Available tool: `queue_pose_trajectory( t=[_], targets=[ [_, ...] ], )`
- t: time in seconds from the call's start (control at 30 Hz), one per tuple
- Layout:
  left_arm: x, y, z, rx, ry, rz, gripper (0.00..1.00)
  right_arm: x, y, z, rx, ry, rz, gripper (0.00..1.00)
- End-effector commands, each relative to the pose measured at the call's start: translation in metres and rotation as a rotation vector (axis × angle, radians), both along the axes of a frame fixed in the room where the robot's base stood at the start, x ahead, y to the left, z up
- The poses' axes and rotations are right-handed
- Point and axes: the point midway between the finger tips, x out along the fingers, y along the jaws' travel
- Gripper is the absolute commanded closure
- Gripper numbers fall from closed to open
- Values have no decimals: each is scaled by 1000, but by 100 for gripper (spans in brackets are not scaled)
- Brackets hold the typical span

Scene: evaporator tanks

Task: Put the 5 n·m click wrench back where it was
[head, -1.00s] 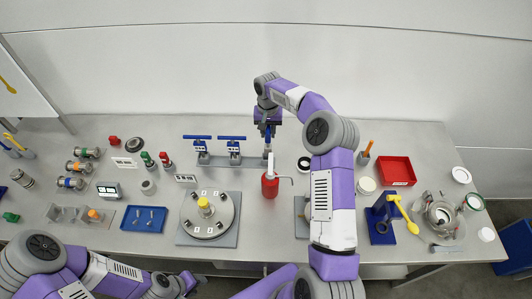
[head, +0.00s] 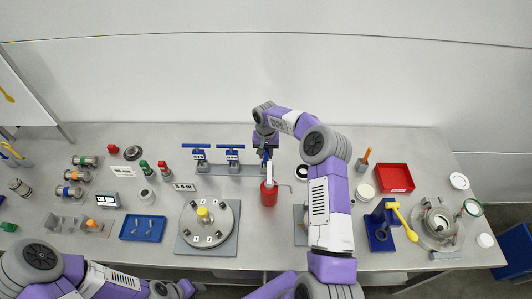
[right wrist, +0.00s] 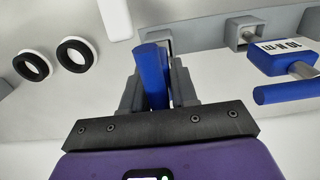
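My right gripper (head: 266,154) is over the right end of the grey wrench rack (head: 215,169), behind a red bottle. In the right wrist view its fingers (right wrist: 157,90) are closed on a blue bar (right wrist: 152,72), which looks like the click wrench's handle. The lower part of that wrench is hidden. Two other blue-handled wrenches (head: 200,155) (head: 233,156) stand in the rack. One, with a white 10 N·m label, shows in the right wrist view (right wrist: 283,58). My left gripper (head: 178,289) is low at the front edge; its fingers are unclear.
The red bottle (head: 269,194) with a white top and side spout stands just in front of my right gripper. A round plate fixture (head: 230,222) is at front left of it. A black ring (head: 303,172) lies right of the gripper. The wall is behind the bench.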

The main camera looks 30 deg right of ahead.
Motion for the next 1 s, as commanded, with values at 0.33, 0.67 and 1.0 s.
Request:
queue_pose_trajectory(
  t=[0.33, 0.67, 1.0],
  targets=[
    [0, 0, 0, 0, 0, 0, 57, 0, 0, 0, 0, 0, 0, 47],
    [0, 0, 0, 0, 0, 0, 57, 1, -1, 24, -3, -4, 0, 47],
    [0, 0, -6, 0, 0, 0, 57, 1, 0, 96, -2, -3, 1, 47]
  ],
)
